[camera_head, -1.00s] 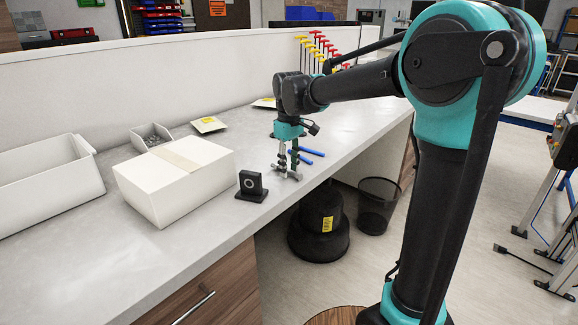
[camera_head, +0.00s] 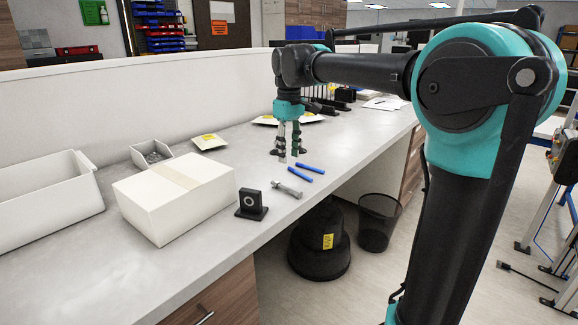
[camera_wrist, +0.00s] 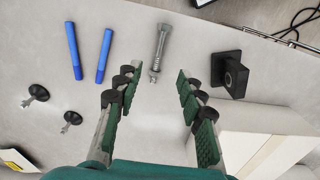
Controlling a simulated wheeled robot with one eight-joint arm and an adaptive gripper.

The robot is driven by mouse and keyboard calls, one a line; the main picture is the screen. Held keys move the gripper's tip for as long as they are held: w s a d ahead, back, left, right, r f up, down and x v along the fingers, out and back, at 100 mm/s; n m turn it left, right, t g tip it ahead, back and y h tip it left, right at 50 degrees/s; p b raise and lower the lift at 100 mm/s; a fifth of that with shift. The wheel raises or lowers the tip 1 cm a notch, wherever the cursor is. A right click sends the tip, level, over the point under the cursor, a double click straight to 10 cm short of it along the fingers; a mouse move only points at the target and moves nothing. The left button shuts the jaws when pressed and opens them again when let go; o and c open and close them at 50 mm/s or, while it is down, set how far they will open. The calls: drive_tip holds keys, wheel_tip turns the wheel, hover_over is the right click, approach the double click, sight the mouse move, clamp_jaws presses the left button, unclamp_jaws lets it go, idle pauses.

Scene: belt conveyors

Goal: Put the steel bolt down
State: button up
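The steel bolt (camera_head: 286,189) lies on the grey worktop, between the blue pens and the black block. In the wrist view the bolt (camera_wrist: 161,47) lies beyond the fingertips, clear of both fingers. My gripper (camera_head: 288,158) is above the worktop, behind the bolt in the head view. In the wrist view my gripper (camera_wrist: 154,85) shows its green-padded fingers spread wide apart with nothing between them.
Two blue pens (camera_head: 305,172) lie just right of the bolt. A black block with a ring (camera_head: 251,204) stands to its left, beside a white carton (camera_head: 180,195). A white bin (camera_head: 45,200), a small tray of parts (camera_head: 151,152) and a yellow-labelled packet (camera_head: 208,141) are further left.

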drive_tip(key=s+d+f+m+t, duration=0.1)
drive_tip(key=s+d+f+m, duration=0.1)
drive_tip(key=d+f, duration=0.45)
drive_tip(key=s+d+f+m+t, duration=0.1)
drive_tip(key=s+d+f+m, duration=0.2)
drive_tip(key=d+f, duration=0.35)
drive_tip(key=s+d+f+m+t, duration=0.1)
drive_tip(key=s+d+f+m, duration=0.1)
drive_tip(key=s+d+f, duration=0.2)
drive_tip(key=s+d+f+m+t, duration=0.1)
drive_tip(key=s+d+f+m, duration=0.2)
drive_tip(key=s+f, duration=0.7)
drive_tip(key=shift+d+f, duration=0.9)
drive_tip(key=shift+d, duration=0.15)
drive_tip(key=shift+c, duration=0.6)
